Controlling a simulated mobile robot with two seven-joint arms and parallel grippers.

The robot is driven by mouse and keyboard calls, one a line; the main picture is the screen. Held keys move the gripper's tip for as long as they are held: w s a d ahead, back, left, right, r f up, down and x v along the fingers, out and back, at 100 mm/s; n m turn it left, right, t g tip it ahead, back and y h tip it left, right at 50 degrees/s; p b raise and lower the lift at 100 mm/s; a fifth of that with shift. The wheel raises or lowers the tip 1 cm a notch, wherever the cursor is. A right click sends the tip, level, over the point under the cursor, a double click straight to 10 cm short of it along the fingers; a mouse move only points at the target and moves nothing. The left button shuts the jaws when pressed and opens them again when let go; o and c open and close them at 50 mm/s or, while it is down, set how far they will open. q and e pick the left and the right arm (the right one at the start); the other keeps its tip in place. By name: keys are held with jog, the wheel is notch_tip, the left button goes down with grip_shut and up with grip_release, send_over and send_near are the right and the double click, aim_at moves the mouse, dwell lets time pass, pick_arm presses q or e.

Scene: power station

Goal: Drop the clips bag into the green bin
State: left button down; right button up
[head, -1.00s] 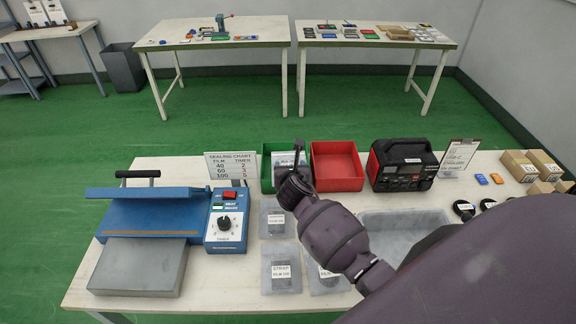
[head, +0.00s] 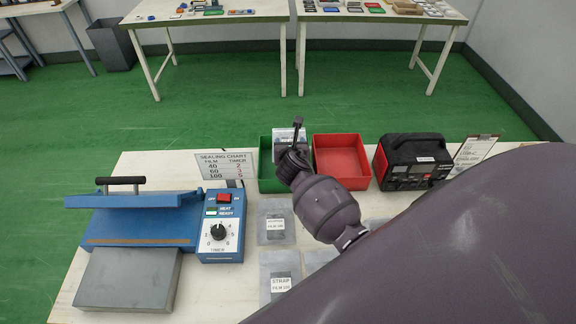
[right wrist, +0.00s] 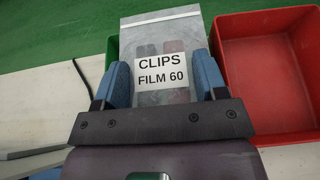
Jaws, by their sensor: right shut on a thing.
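The clips bag (right wrist: 164,48) is a clear bag with a white label reading "CLIPS FILM 60", filling the middle of the right wrist view. My right gripper (right wrist: 165,85) has its blue fingers on either side of the bag and is shut on it. In the head view the bag (head: 287,138) shows upright beyond my right gripper (head: 297,150). The green bin (head: 266,171) stands at the back of the near table, mostly hidden behind the gripper and bag. The bag appears over the green bin; its height above it is hard to tell. My left gripper is out of view.
A red bin (head: 341,160) stands directly right of the green bin, with a black and red machine (head: 411,160) beyond it. A sealing chart (head: 223,165) stands on the left, behind a blue sealer (head: 140,219). Labelled bags (head: 276,222) lie in front.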

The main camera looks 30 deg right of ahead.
jog(key=shift+f+b, duration=1)
jog(key=shift+f, duration=0.95)
jog(key=o, duration=1.1)
jog(key=shift+c, duration=0.2)
jog(key=p+v, duration=0.1)
jog(key=v, duration=0.9)
jog(key=shift+s+r, duration=0.2)
jog(key=shift+s, duration=0.1)
jog(key=shift+a, duration=0.2)
